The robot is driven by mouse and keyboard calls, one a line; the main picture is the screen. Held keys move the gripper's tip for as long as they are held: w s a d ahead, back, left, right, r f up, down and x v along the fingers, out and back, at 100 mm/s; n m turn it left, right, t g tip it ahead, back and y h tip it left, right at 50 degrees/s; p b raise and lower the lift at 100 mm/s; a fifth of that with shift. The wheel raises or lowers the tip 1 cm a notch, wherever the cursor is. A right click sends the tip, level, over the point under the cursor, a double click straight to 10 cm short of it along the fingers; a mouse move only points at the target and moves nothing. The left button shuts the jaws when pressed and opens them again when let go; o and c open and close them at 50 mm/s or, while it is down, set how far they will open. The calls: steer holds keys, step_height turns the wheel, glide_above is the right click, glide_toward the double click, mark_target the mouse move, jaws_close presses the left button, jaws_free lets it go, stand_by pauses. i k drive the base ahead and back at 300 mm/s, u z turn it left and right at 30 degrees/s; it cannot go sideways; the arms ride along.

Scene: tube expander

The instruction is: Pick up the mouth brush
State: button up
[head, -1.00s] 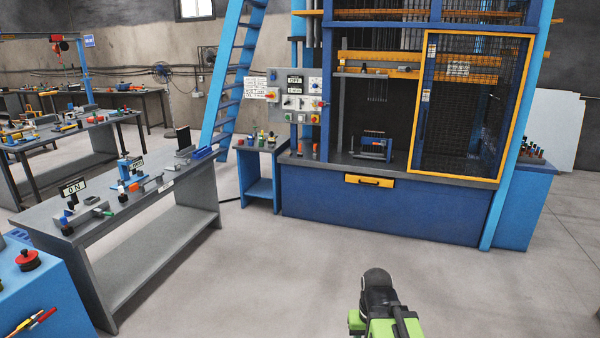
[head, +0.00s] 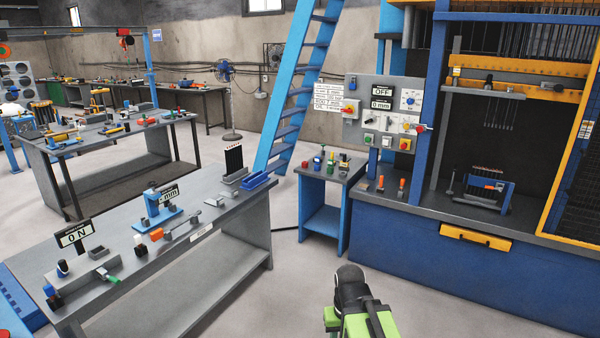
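I cannot make out for certain which small item is the mouth brush. Small orange-handled tools (head: 401,188) stand on the front deck of the blue machine, left of its work area. Several small coloured items (head: 330,162) stand on the little blue side table (head: 322,231). A black and green part of my arm (head: 354,312) shows at the bottom centre, apart from all of these. The fingertips of my gripper are not visible.
The blue machine (head: 440,262) with a yellow drawer handle (head: 476,237) stands at right. A blue ladder (head: 298,95) rises behind. Floor between bench and machine is clear.

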mark_target(380, 189)
steer(key=z, duration=0.25)
steer(key=i, duration=2.15)
steer(key=z, duration=0.4)
